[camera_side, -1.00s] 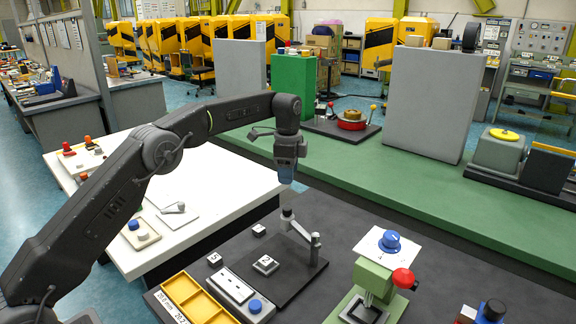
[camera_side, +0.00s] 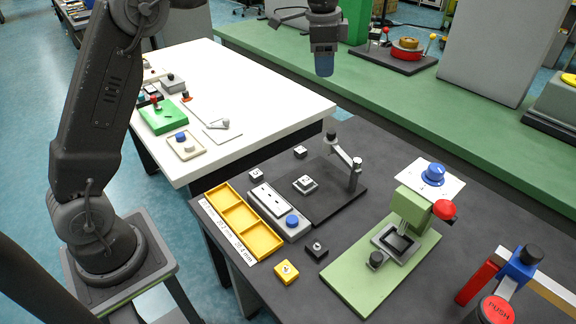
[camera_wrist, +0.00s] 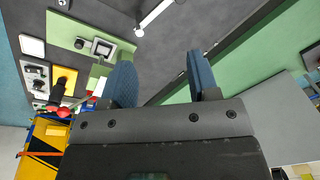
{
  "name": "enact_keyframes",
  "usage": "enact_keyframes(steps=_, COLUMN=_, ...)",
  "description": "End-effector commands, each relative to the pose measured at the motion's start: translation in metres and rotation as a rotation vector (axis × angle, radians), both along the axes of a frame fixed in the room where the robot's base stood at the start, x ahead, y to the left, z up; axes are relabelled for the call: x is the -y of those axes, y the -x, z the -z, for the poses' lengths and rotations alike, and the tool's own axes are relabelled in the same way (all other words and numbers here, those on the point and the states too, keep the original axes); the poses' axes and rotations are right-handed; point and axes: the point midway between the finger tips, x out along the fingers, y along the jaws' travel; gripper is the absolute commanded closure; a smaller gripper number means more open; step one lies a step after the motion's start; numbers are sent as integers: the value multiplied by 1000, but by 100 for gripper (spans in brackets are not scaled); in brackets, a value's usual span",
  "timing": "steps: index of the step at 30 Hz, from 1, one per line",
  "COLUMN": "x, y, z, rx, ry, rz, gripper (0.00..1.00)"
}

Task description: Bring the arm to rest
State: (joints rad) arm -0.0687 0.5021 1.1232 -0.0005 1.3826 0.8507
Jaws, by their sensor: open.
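My gripper (camera_side: 323,66) hangs above the far side of the dark work table, high over the gate mechanism and touching nothing. In the wrist view its two blue fingers (camera_wrist: 161,75) stand wide apart with nothing between them. The gate mechanism (camera_side: 345,152) is a grey bar with a black knob on a post, standing on a dark plate (camera_side: 327,208). A small block (camera_side: 305,184) with a white top lies on that plate. Part of the gate bar shows at the top of the wrist view (camera_wrist: 152,14).
A yellow tray (camera_side: 240,215) and a grey panel with a blue button (camera_side: 292,221) lie left of the plate. A green press (camera_side: 412,212) with a red knob stands to the right. Several small blocks lie around. A white table (camera_side: 260,90) is behind on the left.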

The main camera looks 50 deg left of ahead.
Motion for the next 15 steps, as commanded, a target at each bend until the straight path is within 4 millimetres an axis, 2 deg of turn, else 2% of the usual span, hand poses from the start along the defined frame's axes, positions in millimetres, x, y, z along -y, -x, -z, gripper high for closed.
enact_keyframes(steps=1, x=4, y=19, z=-14, rx=25, ry=5, rz=-40, gripper=45)
enact_keyframes(steps=3, x=8, y=43, z=-26, rx=54, ry=14, rz=-102, gripper=45)
enact_keyframes(steps=7, x=15, y=92, z=-41, rx=111, ry=39, rz=-218, gripper=45)
enact_keyframes(steps=11, x=22, y=143, z=-44, rx=165, ry=70, rz=-332, gripper=45)
enact_keyframes(steps=15, x=28, y=199, z=-36, rx=221, ry=112, rz=-452, gripper=45)
